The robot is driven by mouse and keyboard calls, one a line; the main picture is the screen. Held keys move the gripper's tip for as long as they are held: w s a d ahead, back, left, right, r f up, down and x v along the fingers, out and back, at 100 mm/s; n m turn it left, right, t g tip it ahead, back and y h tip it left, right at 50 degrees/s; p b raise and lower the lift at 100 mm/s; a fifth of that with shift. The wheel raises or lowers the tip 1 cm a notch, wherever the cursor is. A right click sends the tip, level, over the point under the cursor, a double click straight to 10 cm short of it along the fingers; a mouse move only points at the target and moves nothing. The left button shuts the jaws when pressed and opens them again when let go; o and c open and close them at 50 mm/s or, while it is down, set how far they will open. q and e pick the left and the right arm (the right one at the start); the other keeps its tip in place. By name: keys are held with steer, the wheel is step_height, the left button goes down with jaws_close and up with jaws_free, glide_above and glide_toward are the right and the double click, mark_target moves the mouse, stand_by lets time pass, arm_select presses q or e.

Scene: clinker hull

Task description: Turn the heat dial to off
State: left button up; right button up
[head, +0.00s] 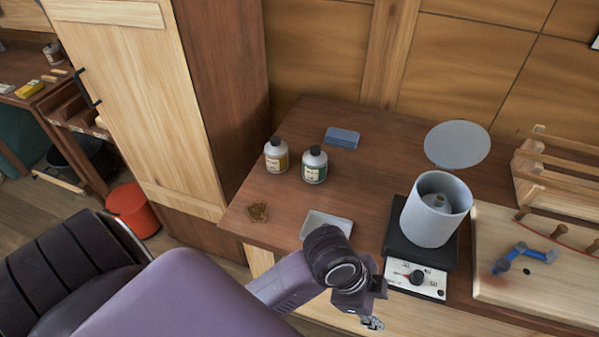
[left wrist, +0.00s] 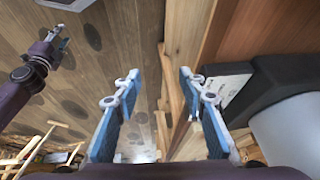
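The heat dial (head: 416,277) is a small dark knob with a reddish mark, on the white front panel (head: 397,282) of a black hot plate (head: 399,245). Its exact setting is too small to read. A grey cylindrical pot (head: 431,222) stands on the plate. My left gripper (head: 373,322) is in front of the counter, left of and lower in the picture than the panel, apart from the dial. In the left wrist view its fingers (left wrist: 159,82) are spread and empty, with the panel (left wrist: 228,84) to their right. My right gripper (left wrist: 58,38) shows small at upper left.
Two bottles (head: 276,155) (head: 314,164), a blue block (head: 342,138) and a pale tray (head: 326,222) are on the counter. A round grey disc (head: 457,145) lies behind the pot. A wooden board (head: 550,285) with a blue tool (head: 524,255) is right of the plate.

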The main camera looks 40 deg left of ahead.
arm_select(q)
steer(key=s+a+f+n+y, duration=0.2)
steer(key=s+a+f+n, duration=0.1)
steer(key=a+f+n, duration=0.2)
steer(key=s+a+f+n+y, duration=0.2)
steer(key=s+a+f+n, duration=0.2)
steer(key=a+f+n, duration=0.2)
steer(key=shift+a+f+n, duration=0.3)
steer(key=shift+a+f, duration=0.7)
steer(key=shift+a, duration=1.15)
step_height(320, 180, down, 13)
steer(key=s, duration=0.2)
steer(key=s+a+f+g, duration=0.1)
steer(key=s+a+f, duration=0.1)
steer(key=s+f, duration=0.7)
steer(key=s+a+f+g+b, duration=0.1)
steer(key=s+a+f, duration=0.1)
steer(key=s+f, duration=0.8)
steer(key=shift+f, duration=0.95)
steer(key=shift+a, duration=0.1)
